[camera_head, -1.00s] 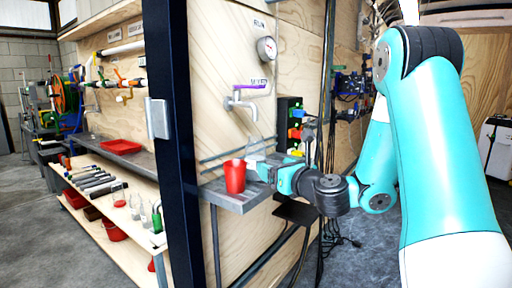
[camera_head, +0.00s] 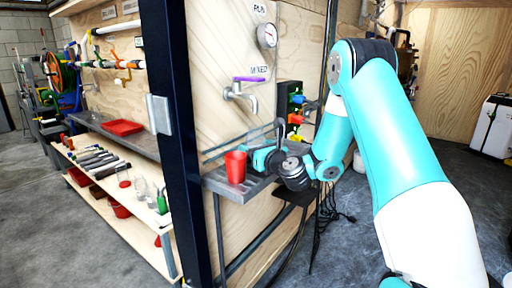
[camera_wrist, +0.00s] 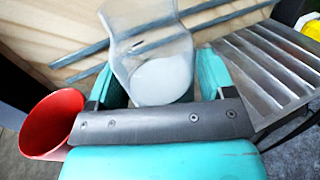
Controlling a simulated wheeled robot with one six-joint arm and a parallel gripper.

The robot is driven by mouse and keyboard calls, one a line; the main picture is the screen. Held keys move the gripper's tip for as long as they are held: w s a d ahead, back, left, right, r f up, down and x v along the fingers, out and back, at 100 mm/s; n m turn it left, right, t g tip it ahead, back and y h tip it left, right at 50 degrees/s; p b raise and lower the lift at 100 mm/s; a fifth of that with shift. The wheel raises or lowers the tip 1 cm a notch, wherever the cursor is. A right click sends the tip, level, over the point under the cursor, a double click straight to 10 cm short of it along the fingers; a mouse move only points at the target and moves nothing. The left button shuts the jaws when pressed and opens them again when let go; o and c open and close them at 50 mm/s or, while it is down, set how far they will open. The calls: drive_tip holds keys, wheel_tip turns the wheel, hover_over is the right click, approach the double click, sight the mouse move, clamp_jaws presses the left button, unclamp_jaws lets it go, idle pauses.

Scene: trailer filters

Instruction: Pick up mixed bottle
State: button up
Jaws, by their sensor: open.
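The mixed bottle is a clear bottle (camera_wrist: 155,50) with a whitish base, standing between my gripper's two teal fingers in the wrist view. My gripper (camera_wrist: 158,85) is open around it, one finger on each side. I cannot tell whether either finger touches it. In the head view, my gripper (camera_head: 262,158) is at the small grey slatted shelf below the tap, right of a red cup. The bottle shows there only as a faint clear shape (camera_head: 256,138), partly hidden by my gripper.
The red cup (camera_head: 236,167) stands close left of my gripper, and also shows in the wrist view (camera_wrist: 52,122). The tap (camera_head: 242,94) with a purple handle is above the shelf (camera_head: 222,186). A dark post (camera_head: 180,150) stands left. Colored valves (camera_head: 294,119) are to the right.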

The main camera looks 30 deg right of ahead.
clamp_jaws()
drive_tip(key=shift+r+p, duration=0.75)
drive_tip(key=shift+p, duration=0.1)
drive_tip(key=shift+s+f, duration=0.1)
drive_tip(key=shift+s, duration=0.1)
drive_tip(key=s+b, duration=1.7)
drive_tip(key=b, duration=0.2)
wheel_tip(320, 180, up, 38)
drive_tip(key=p, duration=3.7)
drive_tip(key=shift+s+a+f, duration=0.2)
drive_tip(key=shift+s, duration=0.1)
